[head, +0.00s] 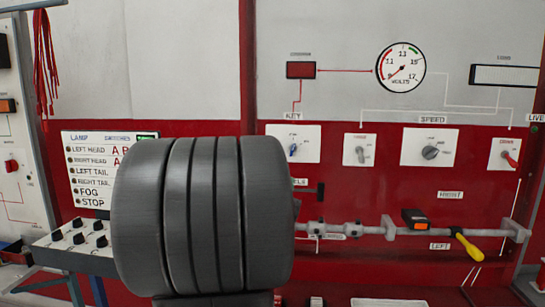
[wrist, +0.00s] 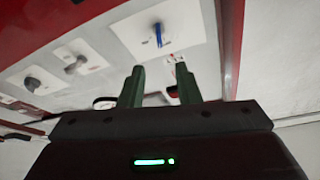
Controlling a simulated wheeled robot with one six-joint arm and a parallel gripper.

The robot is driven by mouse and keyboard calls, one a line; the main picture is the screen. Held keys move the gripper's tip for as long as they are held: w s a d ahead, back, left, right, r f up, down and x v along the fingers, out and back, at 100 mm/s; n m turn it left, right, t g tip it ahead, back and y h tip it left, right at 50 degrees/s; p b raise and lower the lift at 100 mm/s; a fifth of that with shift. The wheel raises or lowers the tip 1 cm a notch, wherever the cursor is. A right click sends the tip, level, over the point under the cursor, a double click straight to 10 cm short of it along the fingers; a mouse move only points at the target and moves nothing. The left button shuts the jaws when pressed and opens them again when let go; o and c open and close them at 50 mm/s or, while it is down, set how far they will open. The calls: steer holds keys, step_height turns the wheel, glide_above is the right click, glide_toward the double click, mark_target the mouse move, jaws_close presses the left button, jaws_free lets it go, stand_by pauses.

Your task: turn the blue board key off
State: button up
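The blue board key (head: 293,150) sits on a small white plate under the label KEY on the red board. Its handle stands roughly upright there; the plate's position marks are too small to read. In the wrist view the blue key (wrist: 159,35) shows near the top, on its white plate. My gripper (wrist: 160,78) is open, with its two green fingers apart and nothing held between them. The fingertips are below the key in that picture and appear apart from it. My gripper cannot be made out in the head view.
A grey switch (head: 360,150), a SPEED knob (head: 430,152) and a red control (head: 510,154) are right of the key. A voltmeter (head: 401,67) is above. Below runs a grey rod (head: 345,229) with a yellow handle (head: 468,246).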

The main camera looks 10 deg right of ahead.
mark_target(292, 152)
steer(key=p+x, duration=0.2)
steer(key=x, duration=1.1)
steer(key=shift+w+d+p, duration=0.1)
steer(key=shift+d+p, duration=0.1)
steer(key=shift+p, duration=0.1)
jaws_close()
